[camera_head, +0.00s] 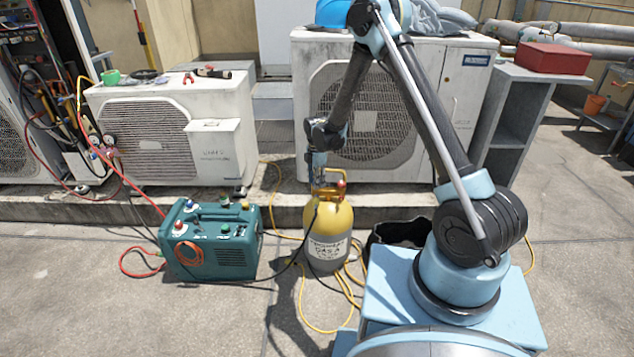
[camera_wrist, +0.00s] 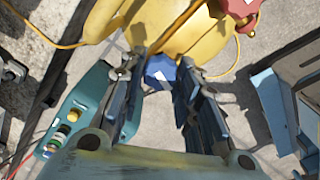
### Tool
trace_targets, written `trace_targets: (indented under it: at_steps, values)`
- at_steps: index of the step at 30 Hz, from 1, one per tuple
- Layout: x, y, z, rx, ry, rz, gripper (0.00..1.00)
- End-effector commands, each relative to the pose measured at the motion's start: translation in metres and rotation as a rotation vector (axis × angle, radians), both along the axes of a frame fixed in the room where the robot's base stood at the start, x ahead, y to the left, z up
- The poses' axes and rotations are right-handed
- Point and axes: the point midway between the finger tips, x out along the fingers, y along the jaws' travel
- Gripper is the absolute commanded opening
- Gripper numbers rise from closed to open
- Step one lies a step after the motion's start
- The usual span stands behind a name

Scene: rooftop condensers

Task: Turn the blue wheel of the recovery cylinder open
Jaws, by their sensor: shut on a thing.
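The recovery cylinder (camera_head: 328,240) stands upright on the ground, with a yellow top and a grey lower body. In the wrist view its yellow top (camera_wrist: 150,18) fills the upper middle. The blue wheel (camera_wrist: 160,72) sits between my fingertips, partly covered by them. My gripper (camera_wrist: 162,78) is shut on the blue wheel. In the head view my gripper (camera_head: 318,180) reaches down to the cylinder's top from above, and the blue wheel is hidden there. A red wheel (camera_wrist: 240,8) is at the upper right in the wrist view, apart from the fingers.
A green recovery machine (camera_head: 210,242) stands left of the cylinder. Yellow hose (camera_head: 325,328) and a black hose lie around the cylinder's foot. A black open bag (camera_head: 392,234) is to its right. Condenser units (camera_head: 170,130) stand on a ledge behind.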

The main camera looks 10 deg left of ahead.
Motion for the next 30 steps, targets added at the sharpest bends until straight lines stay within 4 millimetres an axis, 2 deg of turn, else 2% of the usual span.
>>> trace_targets:
  at_steps: [9,23,24,25,26,30]
  values:
    - [0.0010,-0.0015,-0.0003,-0.003,-0.001,0.085,0.06]
    - [0.0009,-0.0016,-0.0002,-0.004,-0.001,0.094,0.06]
    - [0.0008,-0.0015,-0.0002,-0.003,-0.001,0.094,0.39]
    - [0.0008,-0.0015,-0.0002,-0.002,-0.001,0.094,0.46]
    - [0.0007,-0.0015,-0.0002,-0.002,-0.001,0.094,0.51]
    - [0.0003,-0.0011,-0.0001,-0.001,0.000,0.095,0.51]
